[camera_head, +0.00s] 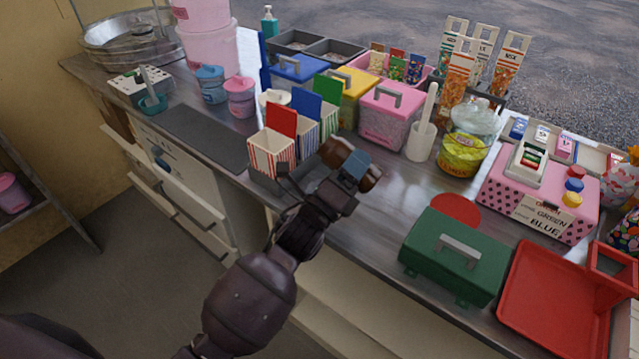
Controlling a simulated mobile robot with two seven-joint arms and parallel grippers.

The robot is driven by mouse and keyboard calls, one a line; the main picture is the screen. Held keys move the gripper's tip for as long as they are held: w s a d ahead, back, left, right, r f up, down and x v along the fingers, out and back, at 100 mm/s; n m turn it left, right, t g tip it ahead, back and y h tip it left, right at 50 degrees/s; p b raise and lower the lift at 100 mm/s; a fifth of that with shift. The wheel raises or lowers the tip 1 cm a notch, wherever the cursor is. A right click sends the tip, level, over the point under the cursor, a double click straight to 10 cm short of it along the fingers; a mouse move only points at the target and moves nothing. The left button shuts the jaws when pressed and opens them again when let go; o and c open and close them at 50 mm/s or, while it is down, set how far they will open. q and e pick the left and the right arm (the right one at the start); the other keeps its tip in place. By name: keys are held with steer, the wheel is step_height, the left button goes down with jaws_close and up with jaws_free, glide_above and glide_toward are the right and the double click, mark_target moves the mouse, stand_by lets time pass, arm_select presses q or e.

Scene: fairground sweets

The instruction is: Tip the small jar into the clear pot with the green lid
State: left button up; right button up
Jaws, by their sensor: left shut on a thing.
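My left gripper (353,166) is over the front part of the counter, just right of the striped boxes. It is shut on a small blue-grey thing (358,165), mostly hidden between the dark brown fingers; I cannot tell for sure whether this is the small jar. A clear round pot (477,119) with a pale greenish top stands to the right, close behind a yellow tub (461,154); I cannot make out a plainly green lid on it. The gripper is well apart from both. My right gripper is not in view.
Striped boxes (268,152) stand just left of the gripper. A white mortar with pestle (420,141) and pink box (387,115) are behind it. A green case (455,257) and red tray (552,304) are at the front right. The counter between gripper and green case is mostly clear.

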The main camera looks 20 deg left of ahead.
arm_select(q)
steer(key=shift+r+n, duration=0.25)
steer(key=shift+n, duration=0.05)
steer(key=shift+r+n+y, duration=0.2)
steer(key=shift+n+y, duration=0.1)
steer(key=shift+n, duration=0.2)
stand_by(0.4)
stand_by(0.7)
steer(key=shift+r+n+t+p, duration=0.1)
steer(key=shift+n+t+p, duration=0.2)
stand_by(0.4)
stand_by(0.6)
